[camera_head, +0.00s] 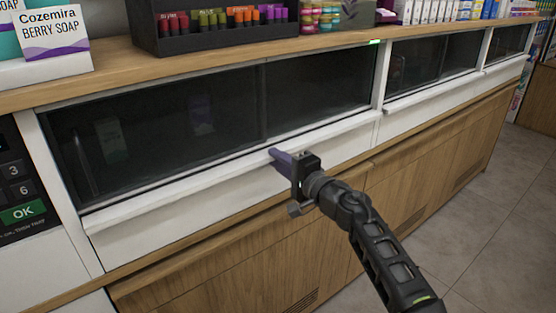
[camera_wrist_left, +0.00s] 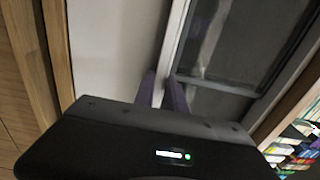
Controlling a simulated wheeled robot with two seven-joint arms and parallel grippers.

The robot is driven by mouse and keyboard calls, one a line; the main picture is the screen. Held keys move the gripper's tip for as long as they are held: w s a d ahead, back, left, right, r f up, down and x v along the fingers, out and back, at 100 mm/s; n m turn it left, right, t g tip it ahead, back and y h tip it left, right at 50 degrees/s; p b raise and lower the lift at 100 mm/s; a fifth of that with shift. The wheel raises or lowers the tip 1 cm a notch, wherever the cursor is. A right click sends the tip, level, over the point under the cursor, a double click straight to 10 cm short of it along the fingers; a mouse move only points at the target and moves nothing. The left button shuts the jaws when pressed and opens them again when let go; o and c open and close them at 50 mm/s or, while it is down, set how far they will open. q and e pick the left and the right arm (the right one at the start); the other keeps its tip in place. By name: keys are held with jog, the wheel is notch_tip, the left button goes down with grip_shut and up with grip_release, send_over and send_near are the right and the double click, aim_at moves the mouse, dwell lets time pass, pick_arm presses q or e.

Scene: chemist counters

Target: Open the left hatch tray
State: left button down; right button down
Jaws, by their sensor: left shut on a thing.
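The left hatch tray is a long white drawer front (camera_head: 190,205) with a protruding white lip, below the dark glass of the left hatch (camera_head: 190,120). It appears roughly in line with the counter front. My left gripper (camera_head: 273,153), with purple fingers, is shut on the tray's lip, right of its middle. In the left wrist view the fingers (camera_wrist_left: 163,88) sit on either side of the white lip, between the white front (camera_wrist_left: 110,50) and the dark glass (camera_wrist_left: 235,50). The gripper body hides part of the lip there. My right gripper is not in view.
A wooden countertop (camera_head: 110,88) runs above the hatches, with a dark display box (camera_head: 215,35) and soap packs (camera_head: 50,42). A keypad (camera_head: 22,190) is at the left. Wooden cabinets (camera_head: 230,270) stand below. Tiled floor (camera_head: 490,215) is clear at the right.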

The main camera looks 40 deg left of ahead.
pick_arm(q)
jog(key=shift+d, duration=0.1)
jog(key=v, duration=1.7)
jog(key=shift+d, duration=0.15)
jog(key=shift+s, duration=0.1)
jog(key=c, duration=1.4)
grip_release()
jog(key=shift+o, duration=0.2)
jog(key=shift+d, duration=0.1)
jog(key=v, duration=0.7)
jog(key=shift+d+b, duration=0.3)
jog(key=shift+b, duration=0.05)
jog(key=shift+s+f, duration=0.1)
